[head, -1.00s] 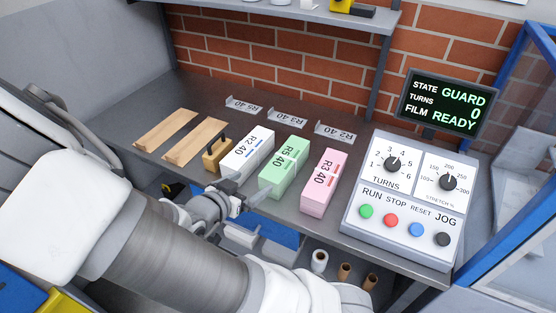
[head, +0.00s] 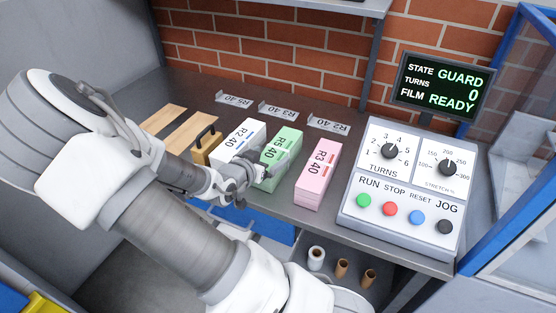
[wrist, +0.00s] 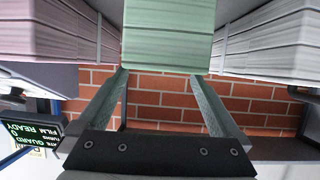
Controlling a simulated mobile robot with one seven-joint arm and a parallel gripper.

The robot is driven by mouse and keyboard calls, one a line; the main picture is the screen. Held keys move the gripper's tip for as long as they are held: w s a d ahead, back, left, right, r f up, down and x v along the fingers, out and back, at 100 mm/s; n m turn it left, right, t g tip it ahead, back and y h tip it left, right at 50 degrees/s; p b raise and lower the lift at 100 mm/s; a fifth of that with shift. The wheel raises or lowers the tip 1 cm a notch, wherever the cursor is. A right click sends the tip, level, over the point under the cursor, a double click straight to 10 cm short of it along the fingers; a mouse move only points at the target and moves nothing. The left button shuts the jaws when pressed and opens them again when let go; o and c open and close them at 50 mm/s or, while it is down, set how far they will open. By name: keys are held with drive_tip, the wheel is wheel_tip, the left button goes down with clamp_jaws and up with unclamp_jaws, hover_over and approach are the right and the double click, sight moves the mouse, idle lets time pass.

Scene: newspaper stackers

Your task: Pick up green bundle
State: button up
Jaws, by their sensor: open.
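The green bundle (head: 284,138), labelled R5 40, stands on the grey bench between a white and a pink bundle. My gripper (head: 270,168) is at its near side, and part of the bundle is hidden behind it. In the wrist view, which looks upside down, the green bundle (wrist: 168,35) is at the top centre. The two fingers of my gripper (wrist: 160,80) are apart, one toward each side of it. I see no clear grip on it.
The white bundle (head: 240,140) is close on the left and the pink bundle (head: 317,175) close on the right. A brass-coloured block with a handle (head: 206,147) and wooden boards (head: 165,128) lie further left. A control panel (head: 385,225) stands at the right.

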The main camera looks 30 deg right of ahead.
sight(275, 151)
drive_tip(key=b+x, duration=0.1)
drive_tip(key=x, duration=0.3)
drive_tip(key=shift+f, duration=0.1)
clamp_jaws()
drive_tip(key=shift+w, duration=0.1)
idle(0.4)
